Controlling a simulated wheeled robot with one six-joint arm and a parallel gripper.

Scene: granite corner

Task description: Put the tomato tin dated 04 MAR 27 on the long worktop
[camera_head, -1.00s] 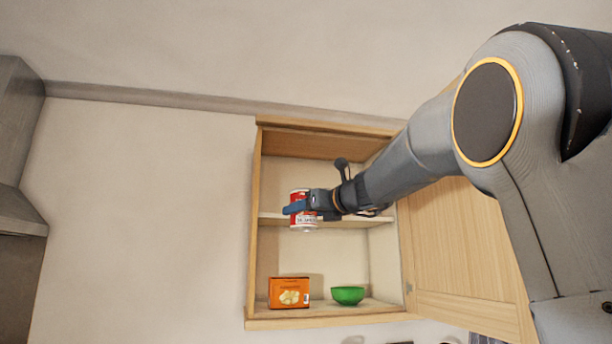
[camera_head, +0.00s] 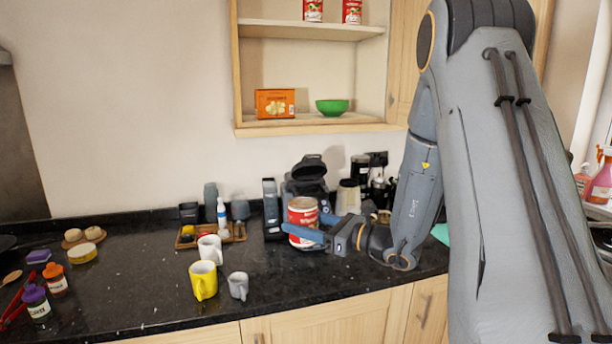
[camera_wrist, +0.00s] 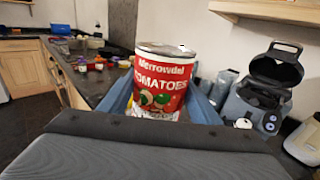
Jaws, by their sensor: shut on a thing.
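My gripper (camera_head: 318,236) is shut on a red and white tomato tin (camera_head: 302,212), held upright above the dark worktop (camera_head: 130,290). In the wrist view the tin (camera_wrist: 160,82) stands between my two blue fingers, its label reading "TOMATOES". No date can be read on it. I cannot tell whether its base touches the worktop; it appears to be above it. Two similar red tins, one on the left (camera_head: 313,10) and one on the right (camera_head: 352,11), stand on the upper shelf of the open cupboard.
Behind the tin stands a grey coffee machine (camera_head: 308,178). A yellow mug (camera_head: 203,281), a grey mug (camera_head: 238,286) and a white mug (camera_head: 210,249) stand left of it. Bottles (camera_head: 55,278) are further left. The worktop's front middle is fairly clear. An orange box (camera_head: 274,103) and green bowl (camera_head: 332,107) sit in the cupboard.

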